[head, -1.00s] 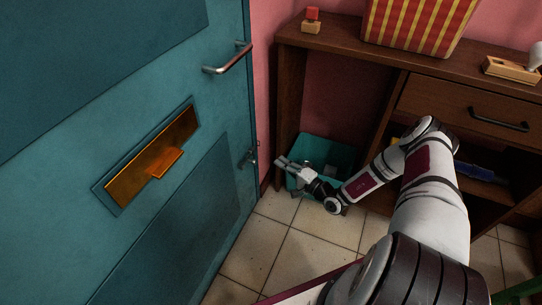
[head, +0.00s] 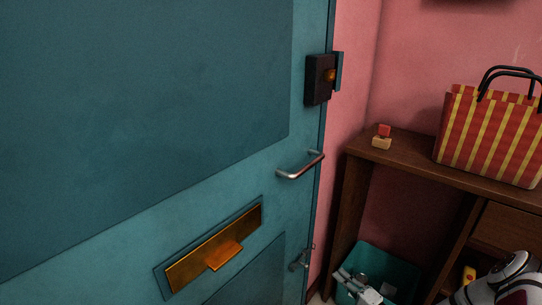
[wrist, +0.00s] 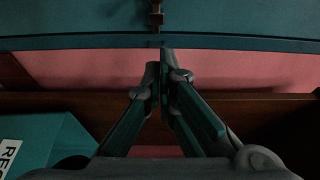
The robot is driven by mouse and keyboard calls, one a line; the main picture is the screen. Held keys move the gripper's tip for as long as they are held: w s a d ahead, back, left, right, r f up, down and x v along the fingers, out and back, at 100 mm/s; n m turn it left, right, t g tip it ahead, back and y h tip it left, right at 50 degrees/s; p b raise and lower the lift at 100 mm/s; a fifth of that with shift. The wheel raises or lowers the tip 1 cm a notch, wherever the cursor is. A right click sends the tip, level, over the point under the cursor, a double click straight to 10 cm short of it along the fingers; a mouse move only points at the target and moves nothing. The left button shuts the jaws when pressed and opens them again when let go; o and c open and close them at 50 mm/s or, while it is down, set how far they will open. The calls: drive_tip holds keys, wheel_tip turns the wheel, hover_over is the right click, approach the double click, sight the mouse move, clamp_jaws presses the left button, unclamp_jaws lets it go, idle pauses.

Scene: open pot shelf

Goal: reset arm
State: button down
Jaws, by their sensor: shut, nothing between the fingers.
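My gripper (head: 352,280) shows at the bottom of the head view, in front of the teal bin at the open left bay of the wooden shelf. In the wrist view my gripper's two fingers (wrist: 160,62) come together at the tips, with nothing between them. Most of my arm is below the head view's edge; a white joint of it shows at the bottom right.
The teal door (head: 150,130) fills the left, with a metal handle (head: 301,166) and a brass letter slot (head: 215,250). The teal bin (head: 398,268) stands in the shelf (head: 405,151). A striped bag (head: 490,135) and a small red-topped block (head: 382,138) stand on top.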

drive_tip(key=s+a+r+n+g+y, duration=0.2)
drive_tip(key=a+r+n+g, duration=0.2)
drive_tip(key=r, duration=0.5)
drive_tip(key=s+a+r+n+g+y, duration=0.25)
drive_tip(key=a+r+g, duration=0.2)
drive_tip(key=r, duration=0.45)
drive_tip(key=s+a+r+n+g+y, duration=0.15)
drive_tip(key=a+r+n+g, duration=0.25)
drive_tip(key=r, duration=0.5)
drive_tip(key=s+a+r+n+g+h, duration=0.2)
drive_tip(key=s+r+g+h, duration=0.15)
drive_tip(key=s+r, duration=0.55)
drive_tip(key=s+a+r+n+g+h, duration=0.1)
drive_tip(key=s+a+r+g+h, duration=0.15)
drive_tip(key=s+r+h, duration=0.65)
drive_tip(key=s+d+f+m+t+h, duration=0.15)
drive_tip(key=s+d, duration=0.25)
drive_tip(key=s, duration=0.5)
drive_tip(key=s+d+t, duration=0.2)
drive_tip(key=s+d, duration=0.1)
drive_tip(key=s, duration=0.6)
wheel_tip(320, 180, up, 29)
drive_tip(key=t+p, duration=0.3)
drive_tip(key=p, duration=2.4)
drive_tip(key=shift+w+d, duration=0.35)
